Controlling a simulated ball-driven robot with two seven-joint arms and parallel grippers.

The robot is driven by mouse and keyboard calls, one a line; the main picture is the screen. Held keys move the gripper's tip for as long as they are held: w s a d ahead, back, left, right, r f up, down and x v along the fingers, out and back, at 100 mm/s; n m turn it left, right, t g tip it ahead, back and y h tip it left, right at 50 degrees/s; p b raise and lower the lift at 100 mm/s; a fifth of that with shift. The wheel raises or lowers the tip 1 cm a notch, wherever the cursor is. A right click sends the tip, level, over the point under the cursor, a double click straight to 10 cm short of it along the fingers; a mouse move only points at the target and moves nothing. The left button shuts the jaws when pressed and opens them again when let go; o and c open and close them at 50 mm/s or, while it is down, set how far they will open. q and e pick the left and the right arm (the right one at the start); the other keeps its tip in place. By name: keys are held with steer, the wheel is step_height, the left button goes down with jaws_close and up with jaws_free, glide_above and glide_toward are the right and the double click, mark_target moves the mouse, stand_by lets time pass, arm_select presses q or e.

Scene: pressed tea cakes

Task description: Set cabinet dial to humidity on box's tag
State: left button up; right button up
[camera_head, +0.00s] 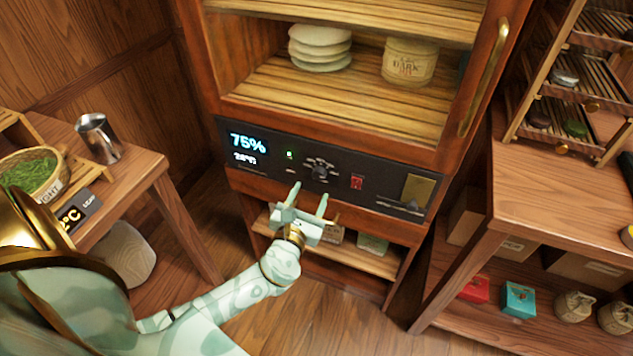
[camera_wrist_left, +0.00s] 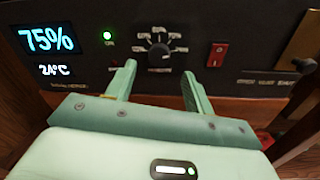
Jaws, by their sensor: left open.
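The cabinet (camera_head: 212,75) has a dark control panel (camera_head: 395,193) below its shelves. The display (camera_head: 247,143) reads 75% and about 24°C, and it also shows in the left wrist view (camera_wrist_left: 47,42). The round black dial (camera_head: 319,171) sits mid-panel, ringed by printed markings; in the left wrist view the dial (camera_wrist_left: 159,54) appears just beyond the fingertips. My left gripper (camera_head: 310,194) is open and empty, with its fingers (camera_wrist_left: 158,80) spread just below and in front of the dial, apart from it. The box's tag cannot be made out. My right gripper is not in view.
A red switch (camera_head: 357,182) and a green light (camera_head: 290,154) flank the dial. The cabinet holds stacked pale discs (camera_head: 320,47) and a wrapped "DARK" container (camera_head: 409,62). A side table (camera_head: 140,178) stands left, a wooden table (camera_head: 540,200) right. Boxes (camera_head: 518,298) sit on its lower shelf.

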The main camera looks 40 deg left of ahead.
mark_target(318, 176)
arm_select(q)
steer(key=x, duration=0.5)
steer(key=shift+w+a+b, duration=0.15)
steer(key=shift+w+b, duration=0.05)
steer(key=shift+b, duration=0.15)
steer(key=c, duration=1)
